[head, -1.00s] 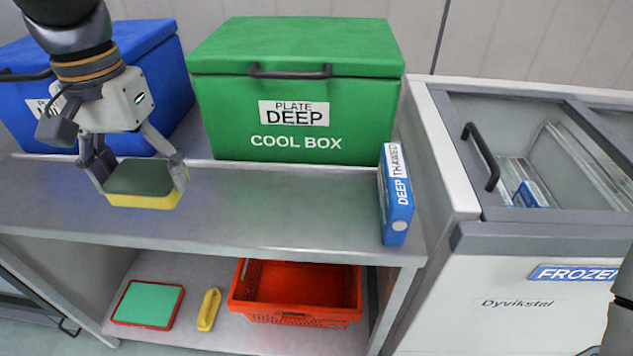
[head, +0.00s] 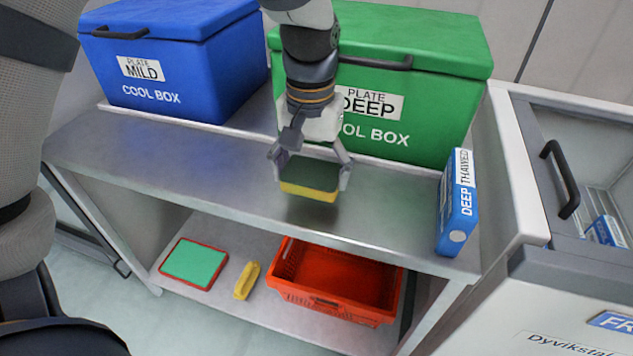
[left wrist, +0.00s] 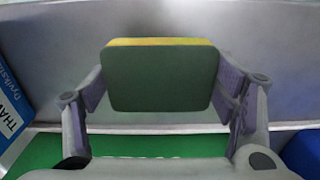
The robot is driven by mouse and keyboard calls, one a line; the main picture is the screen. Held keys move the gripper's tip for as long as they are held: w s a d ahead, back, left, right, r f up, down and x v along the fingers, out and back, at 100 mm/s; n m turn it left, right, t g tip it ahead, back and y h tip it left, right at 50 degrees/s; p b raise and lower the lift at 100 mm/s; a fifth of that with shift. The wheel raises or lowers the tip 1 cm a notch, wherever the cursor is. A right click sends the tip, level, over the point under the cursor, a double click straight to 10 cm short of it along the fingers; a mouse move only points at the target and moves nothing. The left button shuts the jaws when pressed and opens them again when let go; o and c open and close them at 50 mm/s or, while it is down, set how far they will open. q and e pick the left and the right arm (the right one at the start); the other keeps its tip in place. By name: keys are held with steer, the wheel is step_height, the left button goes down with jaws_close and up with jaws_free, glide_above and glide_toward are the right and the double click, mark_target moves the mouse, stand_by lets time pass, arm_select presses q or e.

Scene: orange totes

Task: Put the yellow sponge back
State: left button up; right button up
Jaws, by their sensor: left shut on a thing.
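The sponge (head: 309,191) has a dark green top and a yellow lower layer. My left gripper (head: 311,172) points down and is shut on it, one finger on each side. The sponge is over the grey counter (head: 200,160), in front of the green cool box, with a dark shadow below it. In the left wrist view the sponge (left wrist: 160,78) shows its green face between the two fingers, with a thin yellow edge. My right gripper is not in view.
A blue cool box (head: 180,70) and a green cool box (head: 440,80) stand behind. A blue carton (head: 457,205) stands at the counter's right end. The lower shelf holds a red basket (head: 335,305), a yellow item (head: 247,280) and a green pad with red rim (head: 194,263). A freezer (head: 575,260) is right.

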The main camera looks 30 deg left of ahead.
mark_target(314, 186)
arm_select(q)
step_height(314, 186, down, 4)
steer(key=shift+w+d+r, duration=0.1)
steer(key=shift+d+r, duration=0.05)
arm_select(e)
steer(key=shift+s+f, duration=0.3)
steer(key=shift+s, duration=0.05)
arm_select(q)
steer(key=o, duration=1)
step_height(314, 186, up, 12)
steer(key=shift+r+p, duration=0.1)
steer(key=shift+p, duration=0.4)
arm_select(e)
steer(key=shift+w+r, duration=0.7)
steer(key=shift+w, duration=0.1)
